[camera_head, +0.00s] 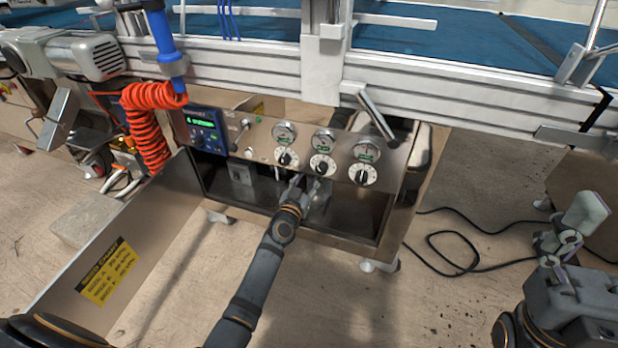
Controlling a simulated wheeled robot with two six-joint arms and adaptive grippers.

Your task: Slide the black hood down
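I cannot clearly pick out a black hood; a dark, open-fronted housing (340,229) sits under the steel control panel (262,139), and its interior is in shadow. My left gripper (302,186) is at this opening, just below the panel's dials. Its fingers look slightly apart, with nothing visible between them; whether they touch anything is unclear. My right gripper (572,226) is off at the right, away from the machine, above the floor. It holds nothing visible, and its finger spacing is unclear.
A hinged panel with a yellow label (107,272) stands open at left. An orange coiled hose (148,125) hangs beside the blue display (206,130). An aluminium rail (240,65) crosses above. A black cable (455,245) lies on the floor at right.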

